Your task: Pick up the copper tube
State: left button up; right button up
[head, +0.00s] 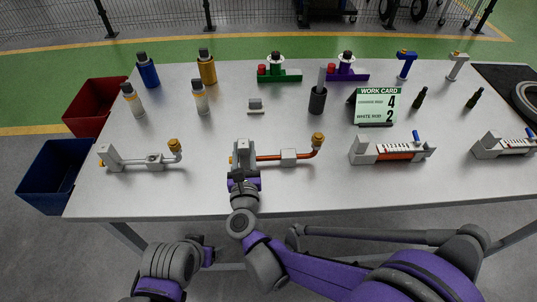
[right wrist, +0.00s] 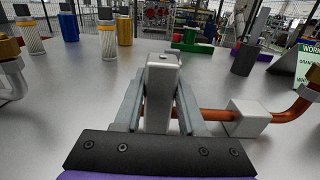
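The copper tube (head: 268,157) lies at the front middle of the table. It passes through a small grey block (head: 288,157) and bends up at the right to a brass fitting (head: 317,140). A taller pale grey block (head: 243,152) stands at its left end. My right gripper (head: 243,166) is at this tall block. In the right wrist view its fingers (right wrist: 160,108) stand on either side of the tall block (right wrist: 162,85), with slivers of copper showing beside it. The copper tube (right wrist: 207,114) runs out to the right. My left gripper (head: 207,256) is low in front of the table; its fingers are unclear.
A similar steel-coloured tube assembly (head: 140,162) lies to the left. A grey fixture with a red tube (head: 393,154) lies to the right. A work card (head: 377,104), a black cup (head: 317,100) and several bottles stand behind. Red (head: 95,105) and blue (head: 47,178) bins are at the left.

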grip_shut()
jog(key=shift+r, duration=0.1)
